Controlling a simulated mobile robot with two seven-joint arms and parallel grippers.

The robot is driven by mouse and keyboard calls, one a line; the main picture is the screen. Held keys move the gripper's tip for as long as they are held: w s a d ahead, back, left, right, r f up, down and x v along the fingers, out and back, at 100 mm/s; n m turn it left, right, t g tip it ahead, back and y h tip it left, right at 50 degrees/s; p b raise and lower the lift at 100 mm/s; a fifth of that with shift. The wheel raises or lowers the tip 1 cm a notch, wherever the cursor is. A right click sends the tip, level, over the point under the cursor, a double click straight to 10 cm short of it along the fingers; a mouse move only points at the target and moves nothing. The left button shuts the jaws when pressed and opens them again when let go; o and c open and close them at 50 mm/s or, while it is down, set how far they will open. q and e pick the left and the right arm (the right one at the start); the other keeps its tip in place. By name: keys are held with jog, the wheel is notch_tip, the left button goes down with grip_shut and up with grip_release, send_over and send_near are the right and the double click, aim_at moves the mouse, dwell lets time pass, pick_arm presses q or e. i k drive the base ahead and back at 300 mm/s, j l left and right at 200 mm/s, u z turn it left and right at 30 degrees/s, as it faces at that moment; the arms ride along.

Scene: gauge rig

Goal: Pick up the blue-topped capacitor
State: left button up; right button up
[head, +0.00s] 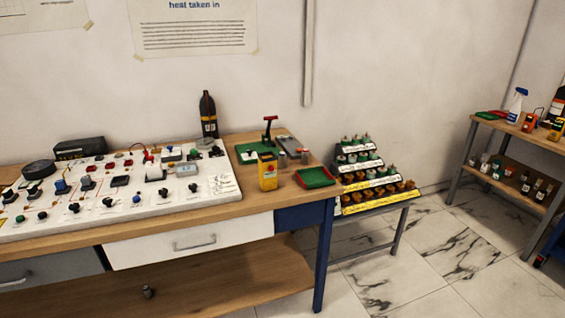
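I cannot make out for sure which thing is the blue-topped capacitor. A stepped rack (352,171) to the right of the workbench bears rows of small parts with coloured tops, too small to tell apart. Neither of my grippers is in view.
The workbench (262,206) carries a white component board (110,203), a yellow can (267,172), a green-and-red tray (315,177), a red-handled tool (269,130) and a dark bottle (208,115). A shelf unit (541,140) stands right. Marble floor (430,255) between is clear.

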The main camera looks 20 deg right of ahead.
aim_at(281, 154)
jog(key=i+j, duration=0.1)
jog(key=i, duration=0.45)
jog(key=i+z, duration=0.15)
jog(key=i, duration=0.35)
jog(key=z, duration=2.1)
jog(key=k+j, duration=0.05)
